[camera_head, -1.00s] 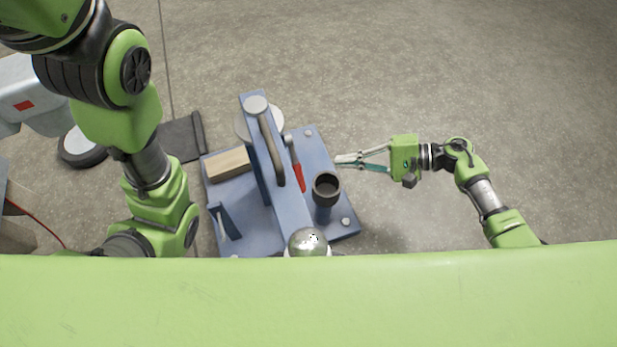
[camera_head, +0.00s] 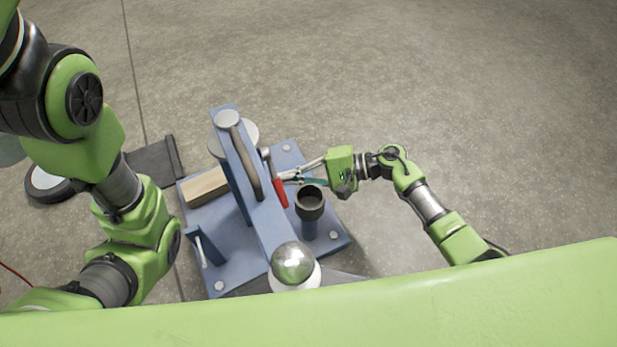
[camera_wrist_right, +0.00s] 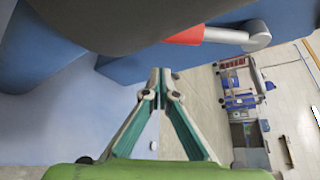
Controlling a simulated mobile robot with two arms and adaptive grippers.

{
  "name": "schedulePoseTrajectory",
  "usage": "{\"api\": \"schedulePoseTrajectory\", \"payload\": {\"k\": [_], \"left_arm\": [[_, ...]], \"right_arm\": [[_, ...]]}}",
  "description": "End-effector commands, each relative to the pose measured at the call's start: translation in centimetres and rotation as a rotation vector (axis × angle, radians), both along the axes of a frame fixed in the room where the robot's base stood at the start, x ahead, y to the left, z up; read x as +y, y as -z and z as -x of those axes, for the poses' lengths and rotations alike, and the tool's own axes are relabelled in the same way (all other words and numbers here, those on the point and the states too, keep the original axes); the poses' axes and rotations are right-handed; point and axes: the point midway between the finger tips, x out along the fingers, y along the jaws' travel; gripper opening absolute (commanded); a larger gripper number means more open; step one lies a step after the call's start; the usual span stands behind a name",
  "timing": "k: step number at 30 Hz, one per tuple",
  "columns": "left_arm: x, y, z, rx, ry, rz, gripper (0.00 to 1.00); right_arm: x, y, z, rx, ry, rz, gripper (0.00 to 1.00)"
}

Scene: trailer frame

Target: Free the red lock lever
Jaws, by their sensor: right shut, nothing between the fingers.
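The red lock lever (camera_head: 279,190) stands beside the blue trailer frame beam (camera_head: 262,220), near a dark round cup on a blue post (camera_head: 310,203). In the right wrist view its red grip (camera_wrist_right: 185,36) and grey shaft show at the top, with a dark rounded shape covering part of it. My right gripper (camera_head: 284,176) is shut and empty, its tips close to the lever on its right side. I cannot tell whether they touch it. In the wrist view its fingertips (camera_wrist_right: 160,92) meet below the lever. My left arm shows at the left, but its gripper is out of view.
The frame's blue base plate (camera_head: 330,232) carries a wooden block (camera_head: 206,187) at left. A curved grey handle (camera_head: 250,166) runs along the beam, and a shiny ball (camera_head: 293,264) sits at its near end. Open concrete floor lies to the right and behind.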

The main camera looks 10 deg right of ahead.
Motion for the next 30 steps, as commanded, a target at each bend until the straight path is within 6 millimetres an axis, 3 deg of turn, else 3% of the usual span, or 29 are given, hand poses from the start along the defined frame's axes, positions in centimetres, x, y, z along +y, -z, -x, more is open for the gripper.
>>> {"api": "schedulePoseTrajectory", "payload": {"k": [12, 30], "left_arm": [[0.0, 0.2, 0.0, 0.0, 0.0, -0.001, 0.4], [0.0, 0.6, 0.0, 0.0, 0.0, -0.001, 0.4]], "right_arm": [[-0.6, -2.1, 3.1, 0.0, 0.0, 0.002, 0.0], [-0.9, -2.4, 3.8, -0.001, -0.001, 0.003, 0.0]]}}
